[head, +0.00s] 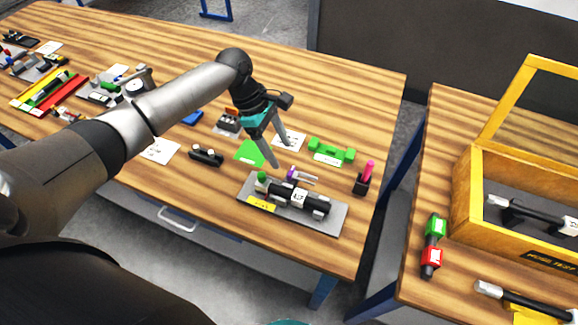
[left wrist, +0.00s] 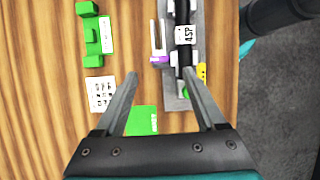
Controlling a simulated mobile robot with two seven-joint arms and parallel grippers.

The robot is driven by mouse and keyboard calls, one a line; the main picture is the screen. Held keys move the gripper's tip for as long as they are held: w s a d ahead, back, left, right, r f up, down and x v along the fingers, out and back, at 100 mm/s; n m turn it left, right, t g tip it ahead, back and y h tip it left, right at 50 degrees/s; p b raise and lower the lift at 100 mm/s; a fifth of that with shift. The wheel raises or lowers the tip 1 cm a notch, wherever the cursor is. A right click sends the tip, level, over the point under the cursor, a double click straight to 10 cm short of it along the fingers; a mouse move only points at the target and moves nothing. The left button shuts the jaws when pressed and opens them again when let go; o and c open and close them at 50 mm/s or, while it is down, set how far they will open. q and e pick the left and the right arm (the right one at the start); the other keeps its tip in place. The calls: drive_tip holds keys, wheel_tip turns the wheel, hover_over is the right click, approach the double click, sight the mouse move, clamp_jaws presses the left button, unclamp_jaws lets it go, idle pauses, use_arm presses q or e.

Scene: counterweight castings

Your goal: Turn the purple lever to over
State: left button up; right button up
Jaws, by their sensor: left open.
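The purple lever (head: 292,173) sits on the far side of a black cylinder casting (head: 275,190) on a grey base plate (head: 328,222). Its silver forked end points right in the head view. In the left wrist view the purple part (left wrist: 159,59) lies just ahead of the fingertips, with the silver fork (left wrist: 158,36) pointing up the picture. My left gripper (head: 289,158) is open and empty above the table, its fingers pointing down near the lever. In the left wrist view its fingertips (left wrist: 160,74) stand wide apart, either side of the lever's line. My right gripper's fingers do not show.
A green card (head: 249,153), a green bracket part (head: 331,151) and a pink-handled block (head: 362,183) stand around the plate. A green knob (head: 262,177) rises at the plate's left end.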

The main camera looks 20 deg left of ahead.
sight(291, 171)
use_arm(q)
drive_tip(key=x, duration=0.7)
drive_tip(key=shift+b, duration=0.35)
clamp_jaws()
